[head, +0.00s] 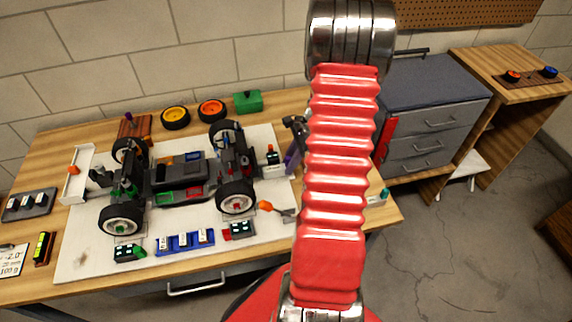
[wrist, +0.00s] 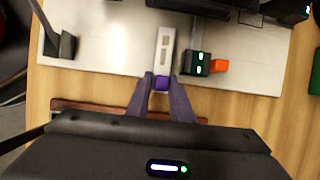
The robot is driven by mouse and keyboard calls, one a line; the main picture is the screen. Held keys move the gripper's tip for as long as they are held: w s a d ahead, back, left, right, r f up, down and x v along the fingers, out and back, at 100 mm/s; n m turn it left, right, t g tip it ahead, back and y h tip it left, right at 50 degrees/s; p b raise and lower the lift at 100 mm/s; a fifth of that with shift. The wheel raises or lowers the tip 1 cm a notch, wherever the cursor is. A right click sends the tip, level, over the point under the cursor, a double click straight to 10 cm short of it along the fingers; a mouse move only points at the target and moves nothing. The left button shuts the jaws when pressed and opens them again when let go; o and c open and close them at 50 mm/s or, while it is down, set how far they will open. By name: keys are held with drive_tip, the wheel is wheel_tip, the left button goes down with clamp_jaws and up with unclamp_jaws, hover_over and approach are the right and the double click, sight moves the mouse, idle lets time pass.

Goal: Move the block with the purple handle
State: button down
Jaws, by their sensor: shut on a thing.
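In the wrist view, a pale grey block (wrist: 165,48) with a purple handle (wrist: 161,83) points away from me over the white mat. My gripper (wrist: 161,79), with purple fingers, is shut on the purple handle. I cannot tell whether the block touches the mat. In the head view my gripper (head: 292,158) is right of the car, partly behind my red arm, and the held block is not clearly seen.
The car (head: 180,178) stands on the white mat (head: 85,245). A grey drawer cabinet (head: 430,120) is at the right. Wheels (head: 175,117) and a green box (head: 247,101) are at the back.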

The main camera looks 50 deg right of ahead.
drive_tip(key=shift+d, duration=0.1)
drive_tip(key=c, duration=1.5)
unclamp_jaws()
drive_tip(key=v, duration=1.3)
drive_tip(key=shift+s+d+r, duration=0.1)
drive_tip(key=shift+d+r, duration=0.15)
drive_tip(key=shift+r, duration=0.05)
drive_tip(key=shift+a, duration=0.1)
